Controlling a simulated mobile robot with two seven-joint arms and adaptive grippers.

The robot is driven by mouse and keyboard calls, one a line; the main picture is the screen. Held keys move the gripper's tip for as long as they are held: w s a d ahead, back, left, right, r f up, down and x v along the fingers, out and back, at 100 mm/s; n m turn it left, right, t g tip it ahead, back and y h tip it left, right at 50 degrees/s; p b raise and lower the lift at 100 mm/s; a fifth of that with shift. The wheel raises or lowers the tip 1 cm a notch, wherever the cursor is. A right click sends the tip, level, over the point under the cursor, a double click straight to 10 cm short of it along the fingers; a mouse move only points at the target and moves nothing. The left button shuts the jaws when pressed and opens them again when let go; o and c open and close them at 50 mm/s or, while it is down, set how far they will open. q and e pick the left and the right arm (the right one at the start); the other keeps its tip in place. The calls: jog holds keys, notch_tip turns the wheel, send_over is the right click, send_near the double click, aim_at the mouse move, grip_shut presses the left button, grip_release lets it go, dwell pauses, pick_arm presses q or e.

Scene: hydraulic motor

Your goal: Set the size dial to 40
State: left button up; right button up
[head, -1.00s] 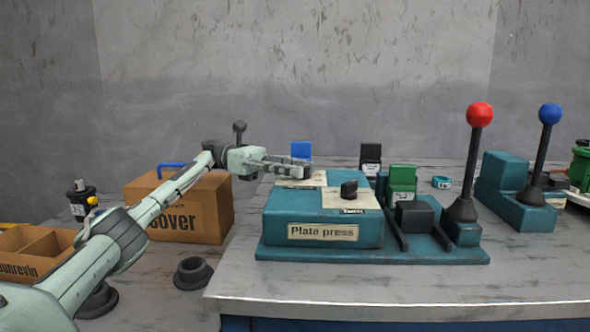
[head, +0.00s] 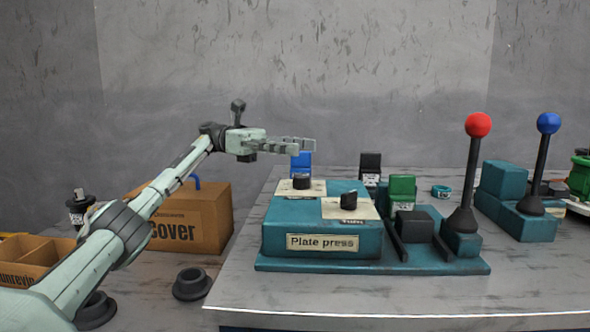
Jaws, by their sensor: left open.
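The teal plate press (head: 280,222) stands on the grey table, with a label reading "Plate press" on its front. Two black dials sit on pale plates on its top. The rear left dial (head: 301,181) is now uncovered. The front right dial (head: 349,198) has a label partly readable as "Turn" by it. The dials' numbers and settings are too small to read. My left gripper (head: 312,145) is open and empty, level above and behind the rear left dial, apart from it. My right gripper is not in view.
A red-ball lever (head: 478,125) and a blue-ball lever (head: 548,123) rise at the right. Blue (head: 301,164), black (head: 370,164) and green (head: 402,187) blocks stand around the press. A cardboard box (head: 205,215) stands left, beside a black ring (head: 192,284).

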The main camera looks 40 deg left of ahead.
pick_arm(q)
jog(key=shift+r, duration=1.75)
